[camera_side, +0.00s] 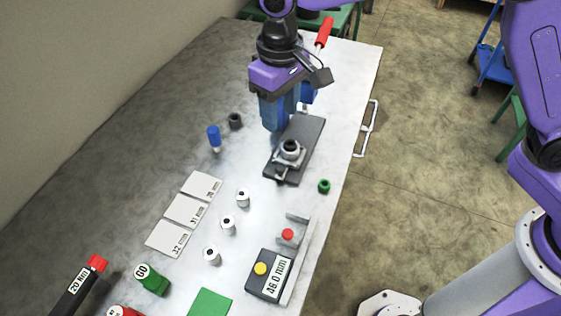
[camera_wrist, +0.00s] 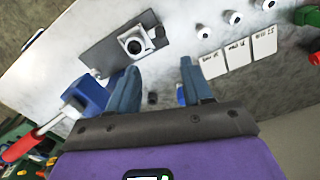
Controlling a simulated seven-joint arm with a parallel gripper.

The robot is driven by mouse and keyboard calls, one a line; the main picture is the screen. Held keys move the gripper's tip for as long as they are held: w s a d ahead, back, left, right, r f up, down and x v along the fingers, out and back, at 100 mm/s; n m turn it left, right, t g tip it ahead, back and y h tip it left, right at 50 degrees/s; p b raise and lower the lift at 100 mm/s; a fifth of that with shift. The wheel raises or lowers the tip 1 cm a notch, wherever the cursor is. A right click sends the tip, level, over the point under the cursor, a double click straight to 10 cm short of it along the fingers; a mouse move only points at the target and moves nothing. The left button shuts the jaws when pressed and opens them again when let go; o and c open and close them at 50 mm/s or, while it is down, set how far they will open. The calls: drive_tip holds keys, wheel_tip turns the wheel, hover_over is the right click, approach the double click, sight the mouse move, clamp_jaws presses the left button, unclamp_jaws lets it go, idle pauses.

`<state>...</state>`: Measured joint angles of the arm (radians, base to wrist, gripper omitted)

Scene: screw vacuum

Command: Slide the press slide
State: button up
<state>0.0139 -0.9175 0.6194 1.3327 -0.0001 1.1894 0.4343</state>
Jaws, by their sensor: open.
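A dark flat base plate (camera_side: 308,135) lies on the white table. A grey carriage with a black-ringed round part (camera_side: 290,150), which looks like the press slide, sits near its front end. In the wrist view the carriage (camera_wrist: 135,43) sits on the plate (camera_wrist: 98,58), beyond my fingers. A blue block (camera_wrist: 88,95) with a red-handled lever (camera_wrist: 20,147) is by the plate's other end. In the side view the red handle (camera_side: 325,31) rises behind my gripper (camera_side: 277,118). My gripper is open and empty, with its blue fingers (camera_wrist: 158,80) apart above the table.
A blue-topped pin (camera_side: 214,137) and a black cylinder (camera_side: 235,121) stand left of the plate. A green cylinder (camera_side: 324,186) stands close to its right. White label cards (camera_side: 186,210), several white cylinders (camera_side: 228,225) and a gauge box (camera_side: 268,276) are nearer the camera.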

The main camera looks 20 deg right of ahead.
sight(281, 167)
wheel_tip(281, 167, down, 16)
drive_tip(key=shift+r, duration=0.15)
idle(0.3)
